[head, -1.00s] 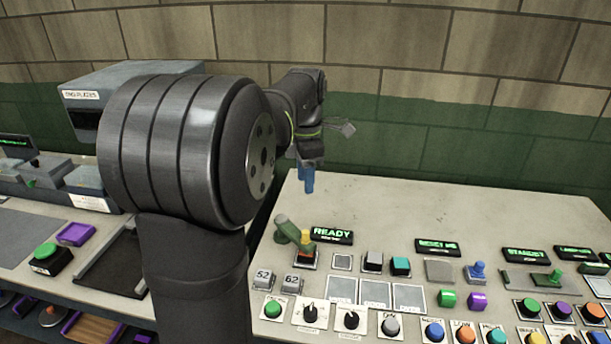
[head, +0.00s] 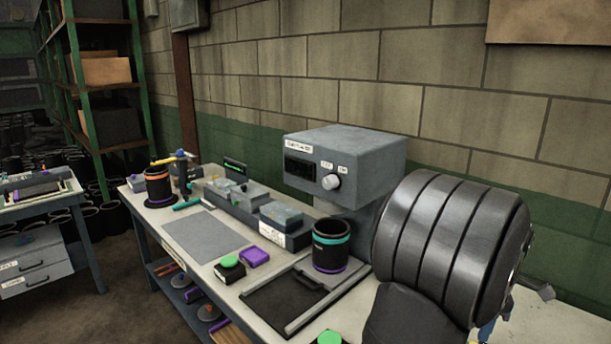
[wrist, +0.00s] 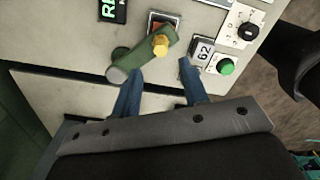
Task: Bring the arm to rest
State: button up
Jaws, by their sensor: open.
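My gripper (wrist: 160,84) is open in the wrist view, its two blue fingers apart with nothing between them. In the wrist view I cannot tell the exact gap between the fingertips and the lever. In the head view my dark arm fills the lower right and hides most of the gripper.
A workbench (head: 186,250) runs to the left. It bears a grey machine (head: 345,160), a black sleeve with coloured bands (head: 331,245), another sleeve (head: 158,187) and a slide tray (head: 285,305). A green button (wrist: 227,66) sits on the panel. Green shelving (head: 85,100) stands at the back left.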

notch_tip(320, 180, down, 8)
jog(key=shift+r, duration=0.2)
dwell(0.3)
notch_tip(320, 180, up, 17)
notch_tip(320, 180, down, 17)
jog(key=shift+a+f, duration=0.15)
jog(key=shift+f, duration=0.05)
jog(key=shift+a+r+m, duration=0.2)
jog(key=shift+a+m, duration=0.5)
jog(key=shift+m, duration=0.1)
jog(key=w+a+m, duration=0.6)
jog(key=a+m, duration=0.3)
jog(key=m, duration=0.3)
jog(key=shift+w+m, duration=0.3)
